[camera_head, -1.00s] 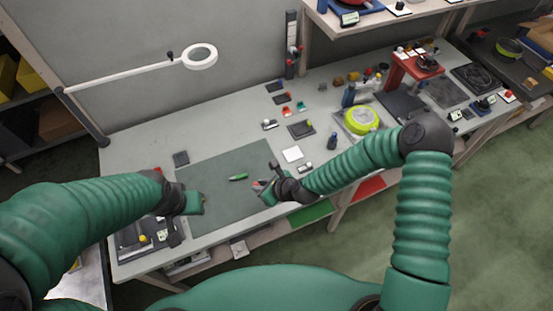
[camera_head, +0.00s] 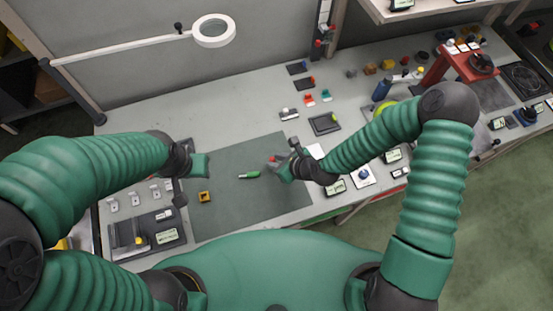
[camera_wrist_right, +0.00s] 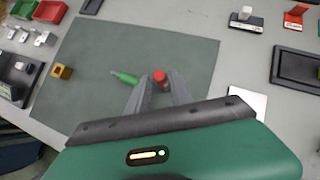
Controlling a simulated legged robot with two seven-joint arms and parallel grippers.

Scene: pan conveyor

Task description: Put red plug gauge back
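The red plug gauge (camera_wrist_right: 160,77) shows its red end between the fingertips of my right gripper (camera_wrist_right: 158,92) in the wrist view. In the head view, my right gripper (camera_head: 283,167) has the red end (camera_head: 272,158) at its tip, above the right part of the dark green mat (camera_head: 227,215). The fingers appear closed around the gauge; its lower part is hidden. A green-handled plug gauge (camera_head: 250,175) lies on the mat, left of the right gripper and apart from it. My left gripper (camera_head: 201,165) is over the mat's left edge; its finger opening is unclear.
A yellow block (camera_head: 205,197) lies on the mat. A dark tray (camera_head: 325,124) and small red (camera_head: 308,100) and teal (camera_head: 326,95) holders stand behind. A black tray (camera_head: 147,235) is front left. A magnifier lamp (camera_head: 214,31) overhangs the back. The bench's back left is clear.

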